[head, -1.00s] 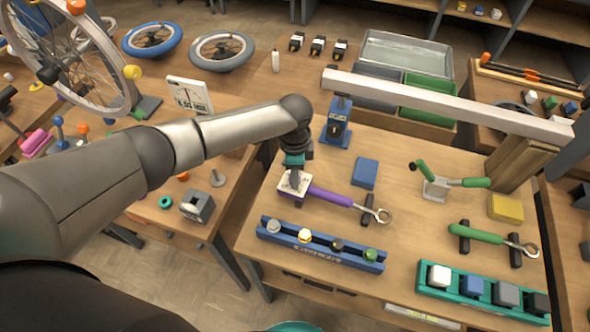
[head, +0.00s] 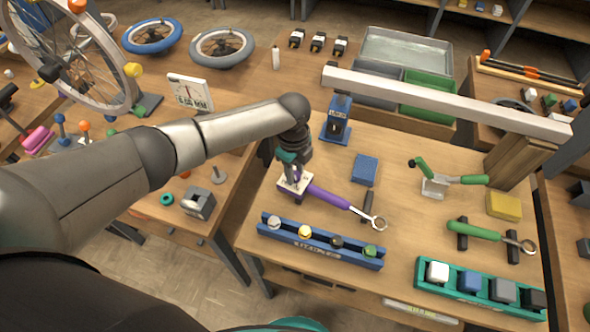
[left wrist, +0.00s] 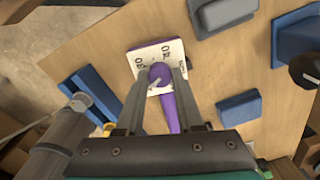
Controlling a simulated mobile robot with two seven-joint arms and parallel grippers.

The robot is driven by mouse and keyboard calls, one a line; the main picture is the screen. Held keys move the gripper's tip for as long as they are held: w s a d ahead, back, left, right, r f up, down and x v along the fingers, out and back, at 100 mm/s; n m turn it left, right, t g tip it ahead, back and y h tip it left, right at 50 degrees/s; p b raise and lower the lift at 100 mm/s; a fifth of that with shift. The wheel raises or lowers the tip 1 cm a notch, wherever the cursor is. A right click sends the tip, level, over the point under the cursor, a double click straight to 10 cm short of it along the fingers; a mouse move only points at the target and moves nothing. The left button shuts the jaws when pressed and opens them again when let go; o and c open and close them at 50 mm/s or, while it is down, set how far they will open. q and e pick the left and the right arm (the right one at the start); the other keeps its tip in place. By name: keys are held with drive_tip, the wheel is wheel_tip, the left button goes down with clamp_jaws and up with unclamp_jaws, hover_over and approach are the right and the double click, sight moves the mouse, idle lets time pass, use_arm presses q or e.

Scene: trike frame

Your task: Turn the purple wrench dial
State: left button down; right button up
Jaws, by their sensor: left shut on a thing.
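The purple wrench (head: 328,198) lies on the bench with a silver ring end pointing right and toward the front. Its other end sits over a white plate (head: 285,188) with printed marks. My left gripper (head: 294,182) reaches down onto that end. In the left wrist view the fingers (left wrist: 161,78) stand on either side of the round purple knob (left wrist: 160,71), over the white numbered plate (left wrist: 146,50). The gripper is shut on the wrench's knob end. The exact number the dial points to is too small to read. My right gripper is not in view.
A black rest (head: 368,203) stands near the ring end. A blue block (head: 365,170) lies behind the handle, and a blue rack (head: 318,244) with small knobs lies in front. A green wrench (head: 478,233) rests at right. A long pale beam (head: 445,103) crosses behind.

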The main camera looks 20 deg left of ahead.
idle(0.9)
use_arm(q)
drive_tip(key=c, duration=0.5)
unclamp_jaws()
wheel_tip(320, 180, up, 15)
drive_tip(key=shift+s+a+r+p, duration=0.15)
drive_tip(key=shift+p, duration=1)
